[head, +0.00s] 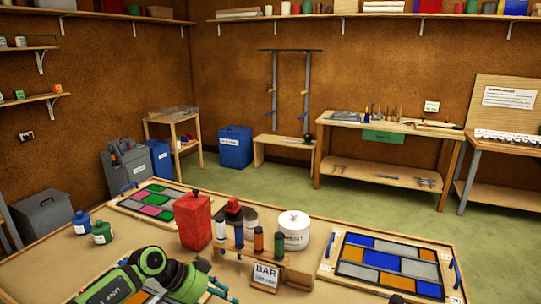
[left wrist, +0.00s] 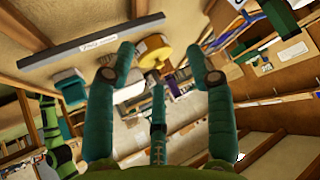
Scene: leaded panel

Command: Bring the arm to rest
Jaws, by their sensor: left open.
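My left arm (head: 118,284) comes in at the bottom left of the head view. That view is strongly tilted and shows shelves and furniture beyond the fingers.
On the bench are a red container (head: 193,222), a white pot (head: 293,230), a rack of small bottles (head: 262,262), blue (head: 81,222) and green (head: 102,232) bottles, and coloured panels at left (head: 119,205) and right (head: 325,268). Open floor (head: 240,185) lies behind.

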